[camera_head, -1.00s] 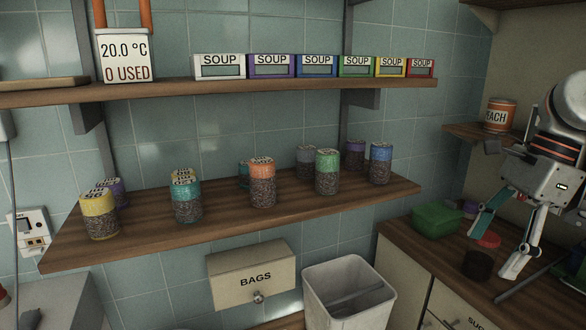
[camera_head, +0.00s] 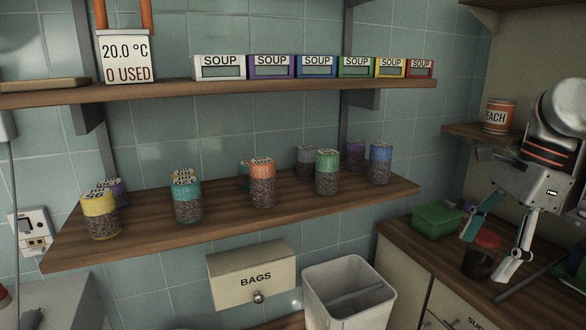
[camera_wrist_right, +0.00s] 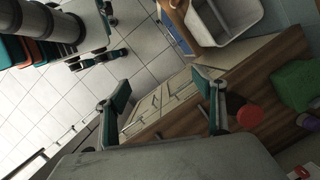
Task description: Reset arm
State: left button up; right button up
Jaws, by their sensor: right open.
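My right gripper (camera_head: 487,250) is at the right of the head view, above the wooden counter. Its two fingers are spread, with nothing between them that it grips. A dark jar with a red lid (camera_head: 482,257) stands on the counter, seen behind and between the fingers in the head view. In the right wrist view my gripper (camera_wrist_right: 163,112) is also open, and the red lid (camera_wrist_right: 249,116) shows to the right of the right finger. My left gripper is not in the head view.
A green box (camera_head: 437,217) sits on the counter near the wall. A white bin (camera_head: 348,292) stands left of the counter. Several labelled jars stand on the lower shelf (camera_head: 140,220); soup boxes (camera_head: 317,67) line the upper shelf. Tiled floor (camera_wrist_right: 140,80) shows in the wrist view.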

jog(key=w+a+f+n, duration=0.3)
jog(key=a+f+n, duration=0.2)
jog(key=a+f, duration=0.3)
jog(key=w+a+f+n, duration=0.3)
jog(key=a+f+n, duration=0.2)
jog(key=a+f, duration=0.3)
jog(key=s+a+f+n+t+y, duration=0.25)
jog(key=a+f+n, duration=0.25)
jog(key=a+f, duration=0.4)
jog(key=s+a+f+n+t+y, duration=0.2)
jog(key=a+f+n+y, duration=0.3)
jog(key=a, duration=0.5)
jog(key=s+d+f+n+t+h, duration=0.3)
jog(key=s+d+f+t+h, duration=0.2)
jog(key=s+d+f, duration=1.2)
jog(key=d+f+h, duration=0.2)
jog(key=d+h, duration=0.1)
jog(key=shift+d, duration=0.25)
jog(key=shift+t, duration=0.25)
